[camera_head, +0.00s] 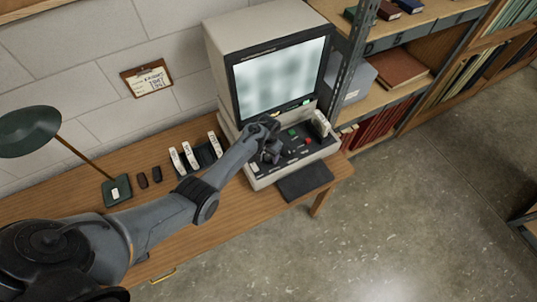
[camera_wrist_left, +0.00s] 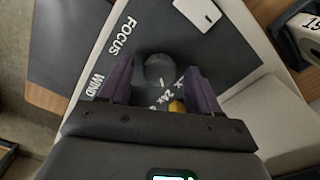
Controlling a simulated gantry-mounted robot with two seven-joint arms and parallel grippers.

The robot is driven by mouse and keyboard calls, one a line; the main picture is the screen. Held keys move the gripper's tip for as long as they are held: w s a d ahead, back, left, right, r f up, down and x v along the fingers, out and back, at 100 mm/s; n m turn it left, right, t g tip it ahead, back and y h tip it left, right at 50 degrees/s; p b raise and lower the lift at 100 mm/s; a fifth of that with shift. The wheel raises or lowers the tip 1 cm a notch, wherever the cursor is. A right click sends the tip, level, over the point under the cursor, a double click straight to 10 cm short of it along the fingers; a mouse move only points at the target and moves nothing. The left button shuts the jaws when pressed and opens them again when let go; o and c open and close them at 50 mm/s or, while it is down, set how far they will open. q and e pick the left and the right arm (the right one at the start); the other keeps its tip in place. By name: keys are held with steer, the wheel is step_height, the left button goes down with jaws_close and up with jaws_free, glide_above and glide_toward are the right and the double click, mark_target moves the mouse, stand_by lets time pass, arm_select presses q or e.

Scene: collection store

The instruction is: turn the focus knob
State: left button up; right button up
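The microfilm reader (camera_head: 272,80) stands on the desk with its screen lit. My left gripper (camera_head: 268,142) is over the left part of its control panel (camera_head: 308,148) and hides what lies under it. In the left wrist view, a round dark grey knob (camera_wrist_left: 158,68) sits between the fingers of my left gripper (camera_wrist_left: 158,78). The fingers are open, with a gap visible on each side of the knob. The word FOCUS (camera_wrist_left: 122,35) is printed beside this knob, and WIND (camera_wrist_left: 95,85) is lower left. My right gripper is not in view.
A yellow part (camera_wrist_left: 176,106) shows near the right finger. Green and red buttons (camera_head: 307,141) are on the panel right of my gripper. A white box (camera_head: 321,124) stands at the panel's right. Several boxes (camera_head: 192,156) and a lamp (camera_head: 30,130) are on the desk (camera_head: 235,206).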

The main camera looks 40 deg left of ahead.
mark_target(268, 157)
arm_select(q)
steer(key=shift+r, duration=0.4)
step_height(268, 157, up, 10)
steer(key=p, duration=0.1)
steer(key=shift+p, duration=0.3)
stand_by(0.3)
steer(key=s+d+f+m+t+y, duration=0.1)
steer(key=s+d, duration=0.1)
steer(key=s, duration=0.5)
steer(key=s+d+m+t, duration=0.1)
steer(key=s+d, duration=0.2)
steer(key=s, duration=0.4)
steer(key=s+d+r+m+t+h, duration=0.1)
steer(key=s+d+r, duration=0.3)
steer(key=s, duration=0.4)
steer(key=s+d+r, duration=0.4)
steer(key=s+d, duration=0.1)
steer(key=s, duration=0.2)
step_height(268, 157, up, 13)
steer(key=p, duration=1.2)
steer(key=shift+s+r+t+p, duration=0.2)
steer(key=shift+s+t+p, duration=0.1)
steer(key=shift+p, duration=0.1)
